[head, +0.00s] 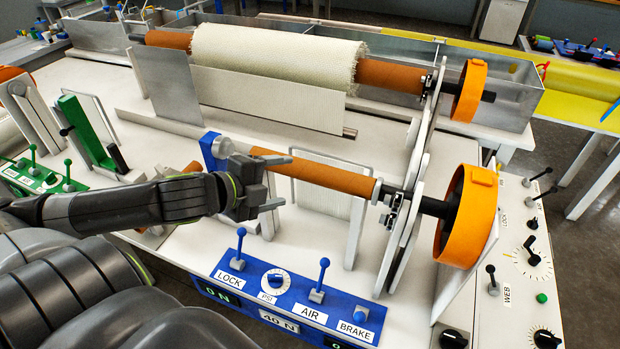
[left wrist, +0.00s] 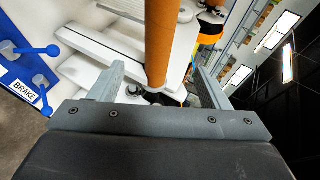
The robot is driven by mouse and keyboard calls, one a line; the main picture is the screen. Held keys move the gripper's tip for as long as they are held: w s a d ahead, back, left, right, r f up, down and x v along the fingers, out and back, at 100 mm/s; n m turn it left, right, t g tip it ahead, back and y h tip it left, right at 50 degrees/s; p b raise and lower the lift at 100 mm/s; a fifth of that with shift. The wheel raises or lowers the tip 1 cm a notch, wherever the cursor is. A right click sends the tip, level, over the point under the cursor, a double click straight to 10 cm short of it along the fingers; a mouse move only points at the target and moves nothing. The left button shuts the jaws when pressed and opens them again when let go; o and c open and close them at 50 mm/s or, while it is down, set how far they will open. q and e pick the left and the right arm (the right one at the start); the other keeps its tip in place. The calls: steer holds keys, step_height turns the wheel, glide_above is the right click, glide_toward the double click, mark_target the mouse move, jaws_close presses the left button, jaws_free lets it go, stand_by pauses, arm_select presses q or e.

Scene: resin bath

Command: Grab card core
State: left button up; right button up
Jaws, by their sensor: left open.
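The card core (head: 320,175) is a bare brown cardboard tube. It lies on the front shaft, between a blue block at its left and a grey collar with a black chuck at its right. My left gripper (head: 276,183) is open at the core's left part. In the left wrist view the brown core (left wrist: 160,45) runs between the two spread fingers of the left gripper (left wrist: 158,88). I cannot tell whether either finger touches it. My right gripper is not in view.
Behind, a wide cream fabric roll (head: 275,55) sits on another brown core over a metal trough. An orange handwheel (head: 467,216) stands at the right. A blue control panel (head: 290,295) with upright levers lies in front. White upright frames stand below the core.

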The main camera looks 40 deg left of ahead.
mark_target(312, 175)
arm_select(q)
steer(key=b+x, duration=0.1)
steer(key=x, duration=0.5)
steer(key=shift+w+d+b, duration=0.15)
steer(key=shift+b, duration=0.25)
steer(key=shift+x, duration=1)
steer(key=shift+w+f+p, duration=0.3)
steer(key=shift+w+p, duration=0.1)
steer(key=shift+w, duration=0.3)
steer(key=shift+p+x, duration=0.45)
steer(key=shift+x, duration=1.45)
steer(key=shift+s+f, duration=0.1)
steer(key=shift+f, duration=0.05)
steer(key=shift+c, duration=0.4)
steer(key=c, duration=1.1)
